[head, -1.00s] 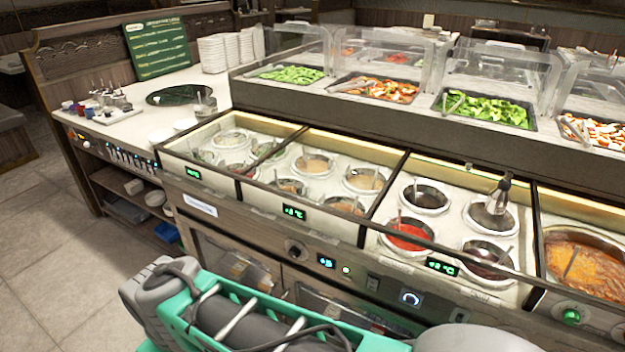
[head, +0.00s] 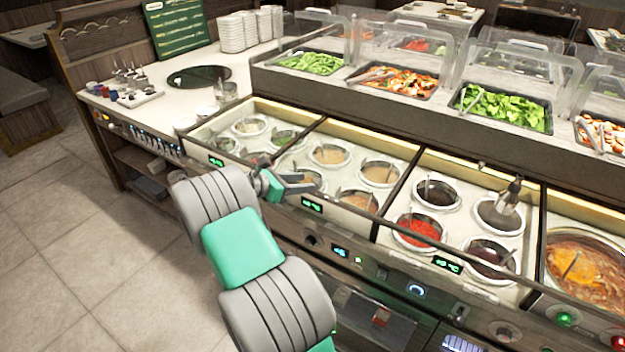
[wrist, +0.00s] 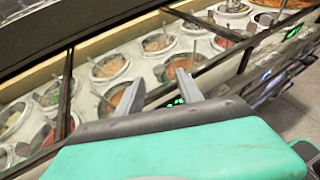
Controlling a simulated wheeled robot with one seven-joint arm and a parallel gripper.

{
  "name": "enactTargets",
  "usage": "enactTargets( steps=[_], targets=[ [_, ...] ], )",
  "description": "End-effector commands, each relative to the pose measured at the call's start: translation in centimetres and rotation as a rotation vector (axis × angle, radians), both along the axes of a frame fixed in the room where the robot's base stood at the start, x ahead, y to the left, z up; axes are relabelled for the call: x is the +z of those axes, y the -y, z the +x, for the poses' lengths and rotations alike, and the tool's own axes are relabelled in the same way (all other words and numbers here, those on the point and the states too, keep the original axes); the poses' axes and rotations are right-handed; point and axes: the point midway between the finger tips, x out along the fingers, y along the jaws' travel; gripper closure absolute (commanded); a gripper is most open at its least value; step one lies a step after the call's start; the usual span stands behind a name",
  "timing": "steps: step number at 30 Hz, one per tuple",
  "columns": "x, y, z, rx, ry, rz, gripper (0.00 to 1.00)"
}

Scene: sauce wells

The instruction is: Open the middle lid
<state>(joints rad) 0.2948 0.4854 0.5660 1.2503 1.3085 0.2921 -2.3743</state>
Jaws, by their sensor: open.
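The middle sauce section (head: 343,177) is a pale panel with several round wells, framed by dark bars and a front rail. No solid lid shows over it; I cannot tell whether a clear one covers it. A pale sauce well (head: 330,153) sits at its back, and another well (head: 357,200) near its front. My gripper (head: 304,182) is open and empty at this section's front left edge, hiding part of a well. In the wrist view the two grey fingers (wrist: 158,90) are spread apart over the section's front edge; contact cannot be told.
Left (head: 241,134) and right (head: 464,215) sauce sections flank the middle one. A soup pot (head: 583,275) stands far right. Clear hoods (head: 510,62) cover food pans behind. Green displays and knobs (head: 415,291) line the counter front. Floor (head: 80,240) is free at left.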

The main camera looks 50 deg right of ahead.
Motion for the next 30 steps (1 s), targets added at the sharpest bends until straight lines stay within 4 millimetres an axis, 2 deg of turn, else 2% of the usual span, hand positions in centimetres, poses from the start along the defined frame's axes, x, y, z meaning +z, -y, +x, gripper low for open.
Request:
enactTargets(
  steps=[3, 6, 10, 16, 30],
  targets=[
    [-0.9, 2.1, -0.7, -0.003, 0.000, 0.001, 0.56],
    [-1.5, 3.4, -1.0, 0.000, 0.001, 0.001, 0.56],
    [-1.8, 4.1, -1.2, 0.000, 0.004, 0.001, 0.56],
    [-1.8, 4.1, -1.2, 0.001, 0.004, 0.001, 0.56],
    [-1.8, 4.1, -1.2, 0.001, 0.004, 0.002, 0.94]
  ],
)
